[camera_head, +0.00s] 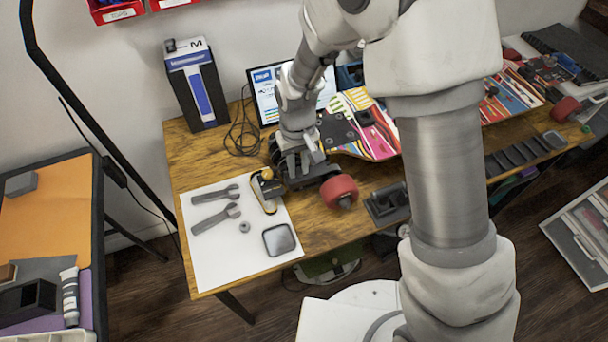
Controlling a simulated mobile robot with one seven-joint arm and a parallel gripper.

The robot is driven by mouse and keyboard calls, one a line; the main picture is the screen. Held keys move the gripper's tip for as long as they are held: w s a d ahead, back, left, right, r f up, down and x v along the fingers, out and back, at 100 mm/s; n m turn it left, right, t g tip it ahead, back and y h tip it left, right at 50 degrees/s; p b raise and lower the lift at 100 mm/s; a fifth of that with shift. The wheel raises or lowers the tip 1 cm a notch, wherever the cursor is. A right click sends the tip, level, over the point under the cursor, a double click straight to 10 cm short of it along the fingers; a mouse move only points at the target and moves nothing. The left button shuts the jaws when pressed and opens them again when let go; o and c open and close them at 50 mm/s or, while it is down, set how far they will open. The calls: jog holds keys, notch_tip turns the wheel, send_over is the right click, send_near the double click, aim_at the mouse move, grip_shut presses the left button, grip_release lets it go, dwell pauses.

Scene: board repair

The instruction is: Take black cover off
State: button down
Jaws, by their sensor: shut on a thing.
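My gripper (290,172) is down at the left end of the upturned skateboard (368,132), at its dark truck. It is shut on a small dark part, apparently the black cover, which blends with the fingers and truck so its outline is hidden. A red wheel (341,190) sits on the near side of this truck. I cannot tell whether the cover is still touching the truck.
A white mat (218,262) on the wooden table (325,226) holds two wrenches (216,219), a small ring (244,227) and a dark square dish (279,239). A tablet (264,91), a blue-black box (196,88) and cables stand behind. A black holder (387,204) lies right of the wheel.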

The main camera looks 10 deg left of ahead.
aim_at(298, 171)
jog(key=shift+r, duration=0.15)
jog(key=shift+r+p, duration=1.7)
jog(key=shift+r, duration=0.7)
notch_tip(298, 171, up, 7)
jog(key=p, duration=0.4)
jog(key=shift+p, duration=0.35)
jog(key=shift+s, duration=0.1)
